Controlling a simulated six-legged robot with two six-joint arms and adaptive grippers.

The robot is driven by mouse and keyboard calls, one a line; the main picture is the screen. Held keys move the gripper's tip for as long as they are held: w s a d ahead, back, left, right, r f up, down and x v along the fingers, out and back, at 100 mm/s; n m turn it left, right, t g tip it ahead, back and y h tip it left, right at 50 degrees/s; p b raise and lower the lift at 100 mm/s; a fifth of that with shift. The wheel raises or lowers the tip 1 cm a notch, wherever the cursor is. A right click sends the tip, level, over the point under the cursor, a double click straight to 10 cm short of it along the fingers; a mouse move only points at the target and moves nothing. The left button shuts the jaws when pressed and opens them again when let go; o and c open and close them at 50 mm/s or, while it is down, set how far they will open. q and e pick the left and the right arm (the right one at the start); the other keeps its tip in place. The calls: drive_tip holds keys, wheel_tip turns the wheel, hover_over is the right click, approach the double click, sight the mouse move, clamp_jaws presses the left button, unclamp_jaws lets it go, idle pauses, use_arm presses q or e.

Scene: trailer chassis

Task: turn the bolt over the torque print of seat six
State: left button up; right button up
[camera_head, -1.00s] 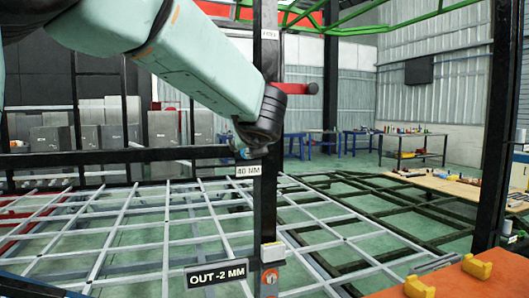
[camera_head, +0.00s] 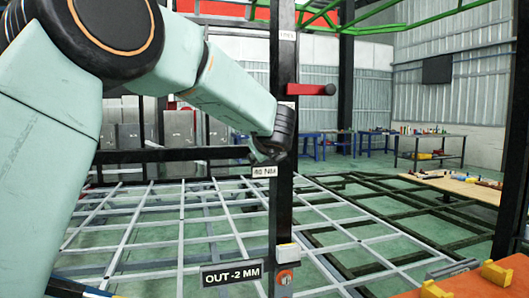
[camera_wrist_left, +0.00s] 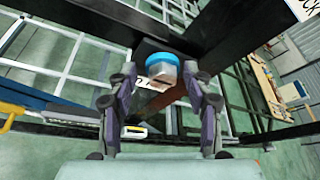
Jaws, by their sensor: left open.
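A bolt with a blue collar and a pale head (camera_wrist_left: 162,68) shows in the left wrist view, in front of a dark beam. My left gripper (camera_wrist_left: 160,78) is open, with a finger on each side of the bolt and gaps visible; I cannot tell how deep the bolt sits between them. In the head view my left gripper (camera_head: 264,156) is at the black post (camera_head: 283,205), just above a small white torque print (camera_head: 265,171) that seems to end in NM. The bolt is hidden there behind my arm. My right gripper is not in view.
A red handle (camera_head: 312,89) sticks out of the post above my wrist. A sign reading OUT -2 MM (camera_head: 232,273) and a white box (camera_head: 287,252) are lower on the post. A grey lattice frame (camera_head: 150,225) spreads behind. An orange surface (camera_head: 475,285) is at the lower right.

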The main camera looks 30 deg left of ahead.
use_arm(q)
drive_tip(key=shift+w+d, duration=0.2)
drive_tip(key=shift+w, duration=0.05)
drive_tip(key=shift+a, duration=0.3)
drive_tip(key=c, duration=0.4)
drive_tip(key=shift+d+f, duration=0.1)
clamp_jaws()
